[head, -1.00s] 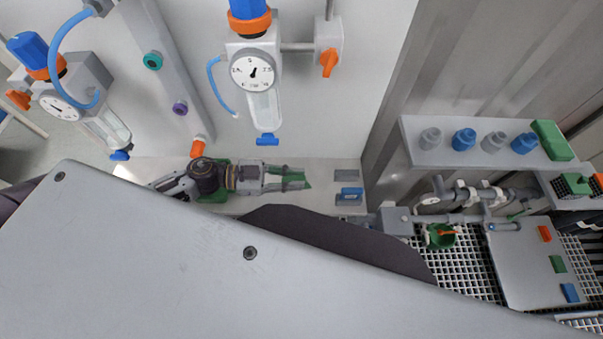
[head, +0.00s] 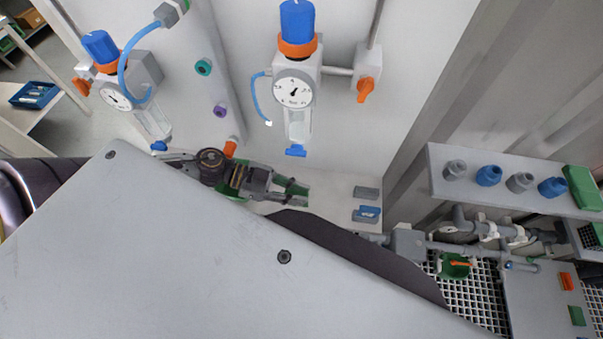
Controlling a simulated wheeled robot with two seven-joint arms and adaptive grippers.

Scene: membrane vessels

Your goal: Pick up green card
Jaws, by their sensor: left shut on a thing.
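My left gripper (head: 287,191) is above the pale ledge in the middle of the head view, its fingers pointing right. It is shut on the green card (head: 299,204), and only small green parts of the card show around the fingertips. The fingers hide the rest, and I cannot tell whether the card touches the ledge. My right gripper is not in view.
A grey block (head: 366,193) and a blue block (head: 367,214) sit right of the gripper. Gauge vessels (head: 294,90) hang on the wall behind. A shelf (head: 510,186) with caps and pipework stand at right. My large grey body panel covers the foreground.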

